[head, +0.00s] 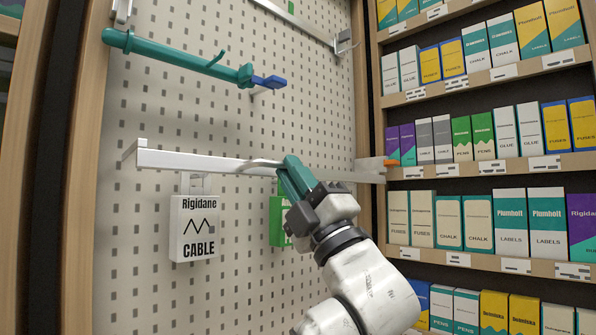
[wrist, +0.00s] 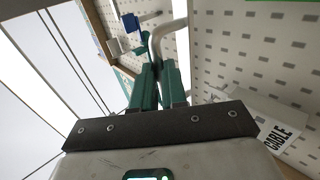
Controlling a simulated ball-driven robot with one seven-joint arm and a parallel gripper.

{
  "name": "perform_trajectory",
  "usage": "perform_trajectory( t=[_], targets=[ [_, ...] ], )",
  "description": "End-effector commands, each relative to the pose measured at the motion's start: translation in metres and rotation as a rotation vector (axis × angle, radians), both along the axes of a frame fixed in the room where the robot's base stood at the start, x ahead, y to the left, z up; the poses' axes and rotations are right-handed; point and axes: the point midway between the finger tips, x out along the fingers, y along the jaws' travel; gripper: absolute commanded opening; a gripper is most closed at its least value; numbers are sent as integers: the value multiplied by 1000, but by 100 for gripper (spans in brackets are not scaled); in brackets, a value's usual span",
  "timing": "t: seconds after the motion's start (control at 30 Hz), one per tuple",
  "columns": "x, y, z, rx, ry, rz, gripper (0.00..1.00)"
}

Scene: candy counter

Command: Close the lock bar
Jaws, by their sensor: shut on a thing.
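The lock bar (head: 200,161), a long white bar, runs level across the front of the pegboard. A bent light handle (head: 262,163) sticks out near its middle. My gripper (head: 289,167), with teal fingers, is shut on this handle. In the wrist view the white curved handle (wrist: 158,38) runs down between the closed fingers (wrist: 155,70). An orange tip (head: 390,162) shows at the bar's right end, beside the shelf frame. My gripper partly hides the right half of the bar. Whether that end is latched I cannot tell.
A teal bar (head: 180,57) with a blue end (head: 268,81) is mounted above on the pegboard (head: 310,105). A white cable box (head: 193,228) and a partly hidden green box (head: 277,222) hang below the lock bar. Shelves of boxes (head: 490,134) stand close on the right.

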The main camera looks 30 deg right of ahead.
Motion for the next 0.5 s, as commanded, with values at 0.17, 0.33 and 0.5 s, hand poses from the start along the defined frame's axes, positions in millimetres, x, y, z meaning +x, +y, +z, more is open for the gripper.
perform_trajectory(
  t=[0.17,0.33,0.5],
  targets=[
    [13,4,-20,0,33,3,0],
    [14,5,-21,0,33,6,0],
    [14,6,-21,0,33,7,23]
  ],
)
